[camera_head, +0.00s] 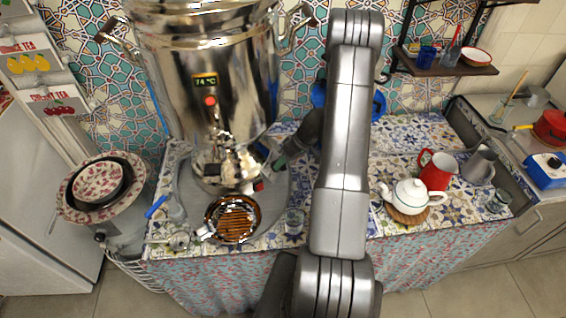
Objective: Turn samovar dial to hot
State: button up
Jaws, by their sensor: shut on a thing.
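The large shiny metal samovar (160,85) stands on the left part of the counter. It has a small lit display (205,81) that seems to read about 74 °C, with a red knob below it and a tap lower down. My gripper (273,167) comes in from the right at the lower right side of the samovar's base. Its fingertips are at the base, close to a small red spot (258,186). It appears shut on the dial there. The dial is mostly hidden by the fingers, so its setting cannot be read.
A brown round strainer or basket (234,220) and a glass (294,221) stand in front of the samovar. A white teapot (409,196), red jug (437,170) and grey jug (478,165) stand at right. Stacked bowls (100,184) are at left. A wall shelf (446,66) hangs above.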

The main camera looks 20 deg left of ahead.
dwell(0.3)
jog(key=o, duration=0.6)
jog(key=b+v, duration=0.1)
jog(key=v, duration=1.2)
jog(key=shift+w+d+r, duration=0.1)
jog(key=shift+d+r, duration=0.1)
jog(key=shift+r, duration=0.15)
jog(key=p+x, duration=0.1)
jog(key=x, duration=1.3)
jog(key=shift+r, duration=0.1)
